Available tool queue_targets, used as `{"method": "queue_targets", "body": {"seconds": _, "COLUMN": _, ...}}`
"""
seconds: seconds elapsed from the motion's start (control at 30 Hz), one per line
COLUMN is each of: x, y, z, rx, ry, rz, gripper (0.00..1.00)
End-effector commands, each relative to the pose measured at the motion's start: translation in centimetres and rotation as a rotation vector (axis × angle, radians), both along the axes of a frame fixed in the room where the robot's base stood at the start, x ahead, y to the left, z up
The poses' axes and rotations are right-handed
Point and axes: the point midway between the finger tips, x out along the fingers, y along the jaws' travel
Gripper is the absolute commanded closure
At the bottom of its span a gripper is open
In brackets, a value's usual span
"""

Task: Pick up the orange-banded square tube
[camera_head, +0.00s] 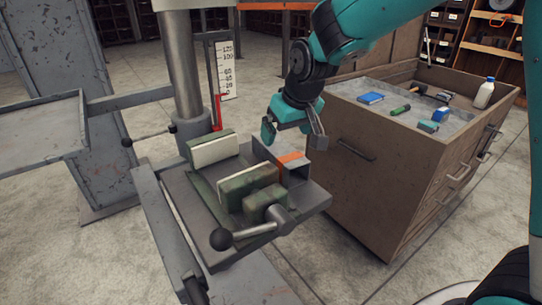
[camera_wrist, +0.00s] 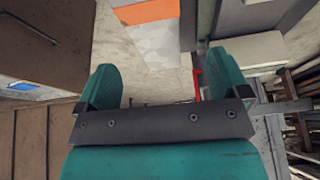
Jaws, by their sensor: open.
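The square tube (camera_head: 290,157) is grey with an orange band. In the head view it sits at the right side of the machine table, beside the green vise, with its near part partly behind the vise jaw. My gripper (camera_head: 293,136) is open and empty just above the tube, its two fingers spread and pointing down. In the wrist view the tube's orange band (camera_wrist: 148,12) shows at the top, beyond the open fingers of my gripper (camera_wrist: 164,82). The fingers appear apart from the tube.
The vise (camera_head: 248,182) has green jaws with pale faces and a handle with a black ball (camera_head: 221,239). The machine's grey column (camera_head: 182,65) rises behind, with a scale plate (camera_head: 225,68). A wooden cabinet (camera_head: 385,185) with tools on top stands right.

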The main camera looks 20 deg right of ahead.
Motion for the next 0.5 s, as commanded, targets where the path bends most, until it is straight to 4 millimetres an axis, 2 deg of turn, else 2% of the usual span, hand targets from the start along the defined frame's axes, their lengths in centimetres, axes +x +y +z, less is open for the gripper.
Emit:
{"method": "queue_targets", "body": {"seconds": 0.27, "x": 1.3, "y": -0.1, "z": -2.3, "rx": -0.008, "ry": -0.006, "rz": -0.010, "gripper": 0.06}}
{"method": "queue_targets", "body": {"seconds": 0.5, "x": 2.7, "y": 0.3, "z": -6.1, "rx": -0.007, "ry": -0.005, "rz": -0.009, "gripper": 0.06}}
